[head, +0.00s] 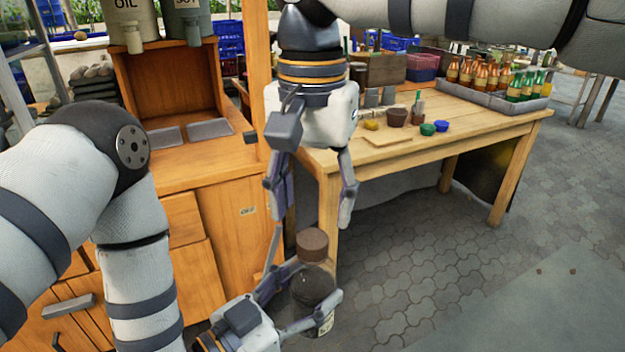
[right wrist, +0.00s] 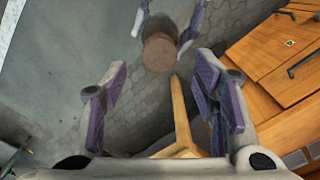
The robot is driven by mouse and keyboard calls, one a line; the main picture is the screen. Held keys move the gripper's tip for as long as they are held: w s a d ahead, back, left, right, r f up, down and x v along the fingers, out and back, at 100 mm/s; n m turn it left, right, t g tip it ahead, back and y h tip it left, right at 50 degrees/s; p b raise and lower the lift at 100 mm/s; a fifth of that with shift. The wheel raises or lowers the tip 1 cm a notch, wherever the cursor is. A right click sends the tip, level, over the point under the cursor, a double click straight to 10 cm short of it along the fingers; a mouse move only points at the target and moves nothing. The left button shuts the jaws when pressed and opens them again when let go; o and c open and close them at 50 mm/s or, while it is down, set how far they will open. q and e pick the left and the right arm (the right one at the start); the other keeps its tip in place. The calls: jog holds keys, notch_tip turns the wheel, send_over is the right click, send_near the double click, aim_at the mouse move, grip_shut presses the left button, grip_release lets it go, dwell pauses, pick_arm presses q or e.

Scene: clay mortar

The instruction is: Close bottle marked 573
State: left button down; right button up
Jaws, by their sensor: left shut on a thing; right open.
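The label's number is too small to read. A brown cylindrical stopper (head: 312,244) sits at the bottle's top; I cannot tell how firmly it is seated. In the right wrist view, the stopper (right wrist: 159,53) shows from above between the left gripper's fingers and hides most of the bottle. My right gripper (head: 313,213) is open and empty, pointing down above the stopper. Its spread fingers (right wrist: 158,105) also show in the right wrist view.
A wooden table (head: 480,130) stands behind, with bowls, a small board and a tray (head: 497,103) of orange and green bottles. A wooden cabinet (head: 226,235) with drawers is close on the left. Paved floor (head: 420,270) at the right is clear.

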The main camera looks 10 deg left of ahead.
aim_at(313, 238)
notch_tip(313, 238, down, 5)
jog(key=shift+f, duration=0.2)
jog(key=c, duration=1.3)
